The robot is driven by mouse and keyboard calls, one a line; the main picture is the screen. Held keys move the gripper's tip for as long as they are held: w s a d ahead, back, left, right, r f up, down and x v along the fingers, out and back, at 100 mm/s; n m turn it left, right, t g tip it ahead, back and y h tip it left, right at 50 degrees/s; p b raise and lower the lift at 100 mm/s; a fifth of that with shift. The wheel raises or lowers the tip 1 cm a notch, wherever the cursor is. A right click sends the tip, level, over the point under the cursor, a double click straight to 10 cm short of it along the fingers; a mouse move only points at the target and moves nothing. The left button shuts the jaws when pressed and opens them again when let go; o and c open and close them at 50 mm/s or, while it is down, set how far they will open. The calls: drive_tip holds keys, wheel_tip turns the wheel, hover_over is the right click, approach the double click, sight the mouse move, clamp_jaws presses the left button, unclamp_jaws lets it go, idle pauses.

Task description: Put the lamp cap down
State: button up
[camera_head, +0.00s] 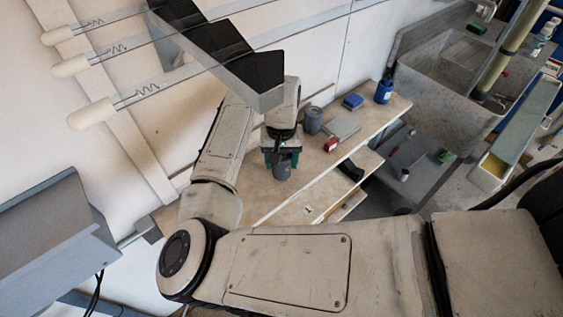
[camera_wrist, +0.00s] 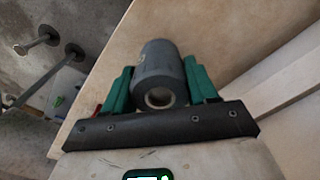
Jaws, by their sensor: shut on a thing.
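The lamp cap (camera_wrist: 158,66) is a grey cylinder with a pale hollow end. In the wrist view it sits between the green fingers of my gripper (camera_wrist: 160,84), which is shut on it. I cannot tell whether the cap touches the bench. The wooden surface also shows behind the cap in the wrist view (camera_wrist: 215,30).
A grey cylinder (camera_head: 312,121), a grey flat box (camera_head: 342,130), a red item (camera_head: 331,145), a blue box (camera_head: 352,101) and a blue bottle (camera_head: 384,91) stand farther right on the bench. A concrete sink (camera_head: 440,85) stands at right.

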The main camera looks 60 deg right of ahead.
drive_tip(key=shift+f, duration=0.85)
drive_tip(key=shift+f, duration=0.1)
drive_tip(key=o, duration=1.4)
wheel_tip(320, 180, up, 12)
drive_tip(key=shift+r, duration=0.1)
drive_tip(key=shift+s, duration=0.15)
